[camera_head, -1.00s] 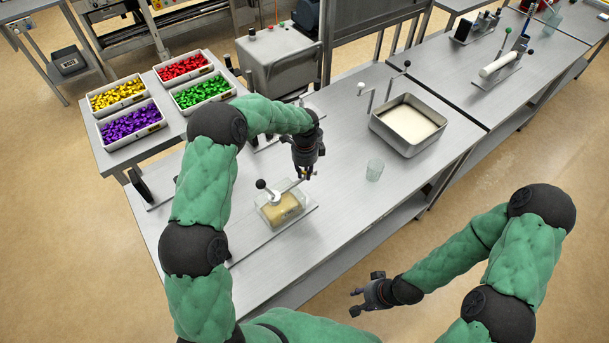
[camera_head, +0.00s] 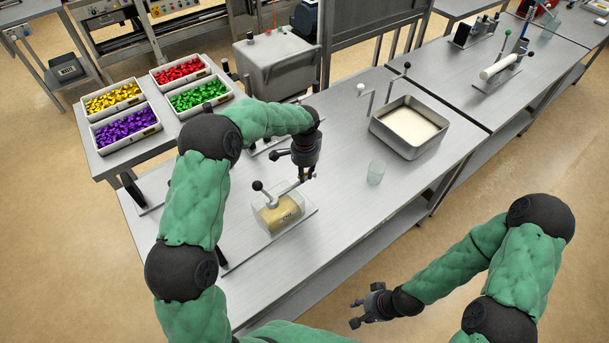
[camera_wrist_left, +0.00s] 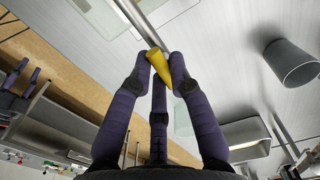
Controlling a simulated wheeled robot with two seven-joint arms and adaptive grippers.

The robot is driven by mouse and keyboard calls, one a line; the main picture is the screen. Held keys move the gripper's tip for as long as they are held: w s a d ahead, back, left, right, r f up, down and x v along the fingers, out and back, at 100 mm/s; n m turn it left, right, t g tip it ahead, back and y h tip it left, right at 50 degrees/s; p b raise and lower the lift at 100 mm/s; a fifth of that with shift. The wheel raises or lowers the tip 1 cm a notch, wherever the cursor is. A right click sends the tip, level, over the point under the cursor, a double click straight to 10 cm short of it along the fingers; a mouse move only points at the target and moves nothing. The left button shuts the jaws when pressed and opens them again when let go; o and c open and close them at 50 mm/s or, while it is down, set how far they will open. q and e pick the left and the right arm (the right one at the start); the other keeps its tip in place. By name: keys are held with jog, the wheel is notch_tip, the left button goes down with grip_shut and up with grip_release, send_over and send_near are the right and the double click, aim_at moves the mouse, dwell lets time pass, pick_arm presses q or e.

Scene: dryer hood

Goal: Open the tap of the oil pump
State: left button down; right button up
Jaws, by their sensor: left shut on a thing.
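The oil pump (camera_head: 279,214) stands on a light plate on the metal table: a clear box with yellowish content, a black-knobbed lever and a grey pipe toward my left gripper. My left gripper (camera_head: 303,178) points down at the end of that pipe. In the left wrist view its dark fingers (camera_wrist_left: 158,68) are closed around a small yellow tapered piece, apparently the tap handle (camera_wrist_left: 160,66), beside a grey pipe. The head view hides this grip. My right gripper (camera_head: 356,311) is open and empty, off the table's front side.
A clear cup (camera_head: 376,172) stands right of the pump; it also shows in the left wrist view (camera_wrist_left: 290,66). A metal tray (camera_head: 432,148) with whitish content is behind it. Bins of coloured pieces (camera_head: 127,127) are at the left. The tabletop between pump and cup is clear.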

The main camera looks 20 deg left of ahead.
pick_arm(q)
jog(key=shift+n, duration=0.6)
jog(key=c, duration=1.1)
grip_release()
jog(key=shift+c, duration=0.2)
jog(key=shift+r, duration=0.1)
notch_tip(320, 180, up, 12)
